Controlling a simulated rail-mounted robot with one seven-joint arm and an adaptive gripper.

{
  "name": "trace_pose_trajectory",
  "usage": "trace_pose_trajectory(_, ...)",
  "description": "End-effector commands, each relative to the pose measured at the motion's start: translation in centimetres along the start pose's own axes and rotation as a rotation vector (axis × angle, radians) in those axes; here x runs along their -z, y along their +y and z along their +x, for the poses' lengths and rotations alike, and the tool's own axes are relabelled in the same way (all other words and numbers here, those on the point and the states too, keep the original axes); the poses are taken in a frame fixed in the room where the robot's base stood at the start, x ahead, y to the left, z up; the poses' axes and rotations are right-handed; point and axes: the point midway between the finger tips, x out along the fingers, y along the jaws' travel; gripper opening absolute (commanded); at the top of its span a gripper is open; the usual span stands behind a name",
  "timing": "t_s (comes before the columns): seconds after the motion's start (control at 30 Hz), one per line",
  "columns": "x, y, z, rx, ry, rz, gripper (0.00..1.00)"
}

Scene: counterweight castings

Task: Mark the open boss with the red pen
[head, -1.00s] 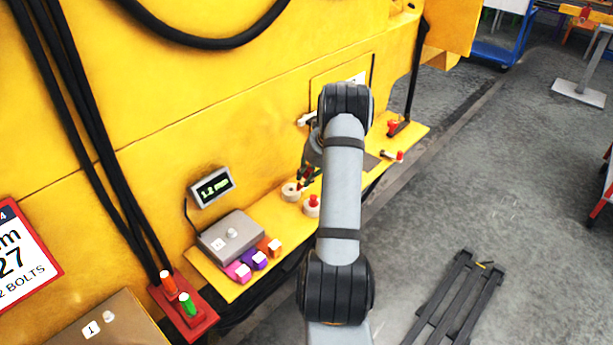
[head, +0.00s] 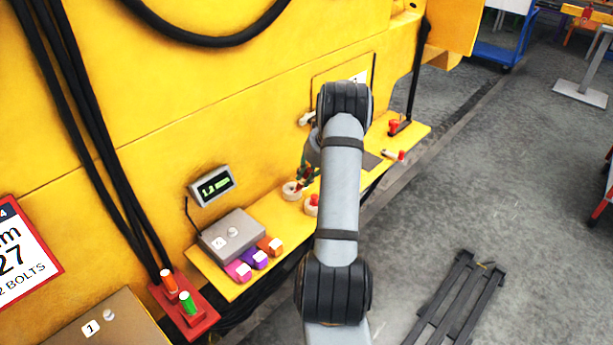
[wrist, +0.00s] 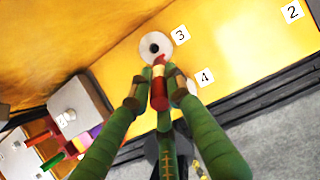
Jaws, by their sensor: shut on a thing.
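The red pen (wrist: 159,92) is held between my gripper's (wrist: 158,88) green fingers, its tip pointing at the open boss (wrist: 154,47). The boss is a pale round disc with a dark hole, beside the label 3. The pen tip overlaps the boss's near rim in the wrist view; I cannot tell whether it touches. In the head view my gripper (head: 306,176) is just above the open boss (head: 290,192). Another boss (head: 311,208) with a red top stands to its right; in the wrist view it is mostly hidden by a finger near the label 4.
A grey box (head: 232,236) with pink, purple and orange blocks (head: 255,258) stands left on the yellow ledge (head: 222,283). A small display (head: 213,187) is behind it. A red-and-white piece (head: 395,156) lies at right. The yellow wall (head: 250,120) rises close behind.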

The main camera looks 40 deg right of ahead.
Motion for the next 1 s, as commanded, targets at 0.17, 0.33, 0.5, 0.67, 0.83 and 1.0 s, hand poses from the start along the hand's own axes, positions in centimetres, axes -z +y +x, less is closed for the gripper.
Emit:
trace_pose_trajectory(0.17, 0.05, 0.21, 0.1, -0.003, 0.001, 0.0, 0.0)
trace_pose_trajectory(0.33, 0.02, 0.39, 0.14, -0.004, 0.002, 0.0, 0.0)
trace_pose_trajectory(0.5, -0.01, 0.52, 0.14, -0.004, 0.002, 0.0, 0.0)
trace_pose_trajectory(0.67, -0.01, 0.57, 0.14, -0.004, 0.002, 0.0, 0.0)
trace_pose_trajectory(0.83, -0.01, 0.69, 0.18, -0.005, 0.002, 0.0, 0.0)
trace_pose_trajectory(1.0, 0.0, 0.82, 0.19, -0.005, 0.002, 0.0, 0.0)
